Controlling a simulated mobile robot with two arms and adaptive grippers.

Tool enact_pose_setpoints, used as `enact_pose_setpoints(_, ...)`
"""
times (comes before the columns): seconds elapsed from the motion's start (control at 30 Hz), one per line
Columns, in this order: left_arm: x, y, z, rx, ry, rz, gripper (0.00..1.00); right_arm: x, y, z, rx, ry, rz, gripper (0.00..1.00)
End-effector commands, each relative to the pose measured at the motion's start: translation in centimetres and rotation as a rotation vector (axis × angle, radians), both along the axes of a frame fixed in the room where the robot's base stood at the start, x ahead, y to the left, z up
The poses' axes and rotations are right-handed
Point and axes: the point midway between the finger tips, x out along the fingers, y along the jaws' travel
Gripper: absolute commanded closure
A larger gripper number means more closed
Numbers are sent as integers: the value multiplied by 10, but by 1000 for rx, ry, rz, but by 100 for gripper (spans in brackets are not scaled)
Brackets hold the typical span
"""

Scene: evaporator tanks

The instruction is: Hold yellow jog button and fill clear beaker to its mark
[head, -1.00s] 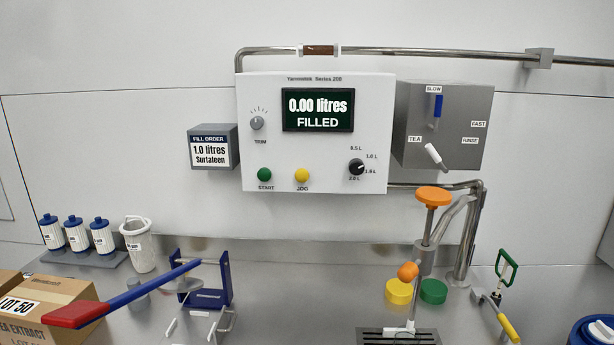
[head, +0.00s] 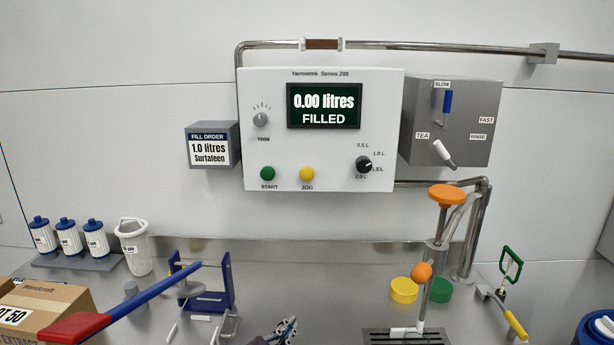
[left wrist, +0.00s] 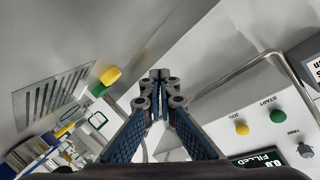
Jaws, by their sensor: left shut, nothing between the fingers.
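The yellow JOG button (head: 307,174) is on the white control panel (head: 225,0), to the right of the green START button (head: 268,174). It also shows in the left wrist view (left wrist: 242,129). The panel display (head: 324,106) reads 0.00 litres filled. My left gripper (head: 289,325) is at the bottom edge of the head view, below the panel and apart from the button. In the left wrist view its fingers (left wrist: 160,78) are together with nothing between them. I cannot make out a clear beaker. My right gripper is out of view.
A filling spout with an orange knob (head: 447,195) stands over a drain grate (head: 390,338) at right. A blue lever with a red handle (head: 75,327) crosses the left counter. A carton (head: 50,300) and a white jug (head: 134,248) are at left.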

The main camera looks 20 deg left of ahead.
Motion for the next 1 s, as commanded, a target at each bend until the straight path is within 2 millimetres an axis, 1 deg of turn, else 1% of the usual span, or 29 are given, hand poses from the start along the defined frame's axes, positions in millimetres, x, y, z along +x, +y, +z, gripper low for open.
enact_pose_setpoints(0.03,18,1,21,41,-76,-10,100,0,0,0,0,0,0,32)
enact_pose_setpoints(0.07,27,1,33,66,-121,-15,100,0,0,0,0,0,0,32)
enact_pose_setpoints(0.1,38,2,50,102,-183,-22,100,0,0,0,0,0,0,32)
enact_pose_setpoints(0.17,53,2,76,157,-274,-29,100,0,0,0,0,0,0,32)
enact_pose_setpoints(0.2,62,2,94,193,-336,-31,100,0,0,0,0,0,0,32)
enact_pose_setpoints(0.27,73,1,120,251,-427,-32,100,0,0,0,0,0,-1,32)
enact_pose_setpoints(0.3,79,1,138,289,-488,-30,100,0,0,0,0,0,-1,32)
enact_pose_setpoints(0.33,83,1,152,317,-534,-27,100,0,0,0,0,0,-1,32)
enact_pose_setpoints(0.4,90,0,182,380,-636,-17,100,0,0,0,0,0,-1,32)
enact_pose_setpoints(0.47,94,-1,204,431,-713,-6,100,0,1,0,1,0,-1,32)
enact_pose_setpoints(0.5,95,-2,219,460,-762,2,100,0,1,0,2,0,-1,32)
enact_pose_setpoints(0.6,95,-4,246,524,-859,22,100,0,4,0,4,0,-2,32)
enact_pose_setpoints(0.73,94,-5,269,574,-942,42,100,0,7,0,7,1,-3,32)
enact_pose_setpoints(0.83,93,-6,276,593,-969,51,100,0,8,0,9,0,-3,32)
enact_pose_setpoints(1.0,92,-6,278,597,-976,52,100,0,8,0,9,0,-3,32)
